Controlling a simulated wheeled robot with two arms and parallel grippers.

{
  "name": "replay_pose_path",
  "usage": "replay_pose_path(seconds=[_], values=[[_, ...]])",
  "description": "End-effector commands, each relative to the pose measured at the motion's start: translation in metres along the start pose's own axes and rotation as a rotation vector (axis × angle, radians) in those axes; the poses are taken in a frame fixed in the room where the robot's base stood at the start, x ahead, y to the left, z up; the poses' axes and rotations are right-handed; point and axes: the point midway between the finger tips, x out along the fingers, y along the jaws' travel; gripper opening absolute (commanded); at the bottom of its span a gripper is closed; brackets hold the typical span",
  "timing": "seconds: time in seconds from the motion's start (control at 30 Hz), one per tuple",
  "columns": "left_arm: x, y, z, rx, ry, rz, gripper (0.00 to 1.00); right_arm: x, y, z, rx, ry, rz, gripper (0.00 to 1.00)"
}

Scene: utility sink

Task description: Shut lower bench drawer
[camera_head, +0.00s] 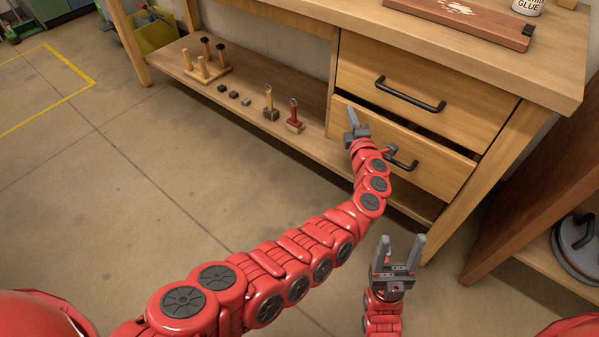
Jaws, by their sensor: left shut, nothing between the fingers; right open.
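The wooden bench has two drawers on its right side. The lower drawer (440,174) has a black bar handle and stands slightly open, with a dark gap along its top edge. The upper drawer (440,92) above it looks closed. My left gripper (352,115) is shut and empty, at the left end of the lower drawer's front; I cannot tell whether it touches it. My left wrist hides part of the drawer front and handle. My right gripper (398,247) is open and empty, its fingers pointing up, lower than the drawer and in front of it.
The bench's low shelf (240,118) holds several small tools and a peg block (207,68). A board (465,18) and a glue can (528,6) are on the bench top. A wooden cabinet (545,150) stands at right.

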Motion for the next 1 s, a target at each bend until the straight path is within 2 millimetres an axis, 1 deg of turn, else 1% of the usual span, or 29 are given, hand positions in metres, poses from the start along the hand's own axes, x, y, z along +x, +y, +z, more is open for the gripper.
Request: replay_pose_path(seconds=[0.03, 0.2, 0.73, 0.87, 1.0], values=[[0.003, -0.002, 0.003, 0.000, -0.001, 0.002, 0.00, -0.007, 0.000, 0.000, -0.002, 0.004, -0.006, 0.60], [0.006, -0.001, 0.007, 0.001, 0.001, 0.000, 0.00, -0.011, 0.000, -0.001, -0.006, 0.013, -0.017, 0.60], [0.009, 0.004, 0.009, -0.004, -0.003, 0.004, 0.00, -0.011, 0.000, -0.001, -0.007, 0.016, -0.020, 0.60], [0.007, 0.007, 0.006, -0.004, -0.003, 0.004, 0.00, -0.004, 0.000, -0.002, -0.005, 0.012, -0.014, 0.60], [0.002, 0.009, -0.003, -0.006, 0.000, 0.001, 0.00, 0.012, 0.001, -0.002, 0.001, -0.002, 0.005, 0.60]])
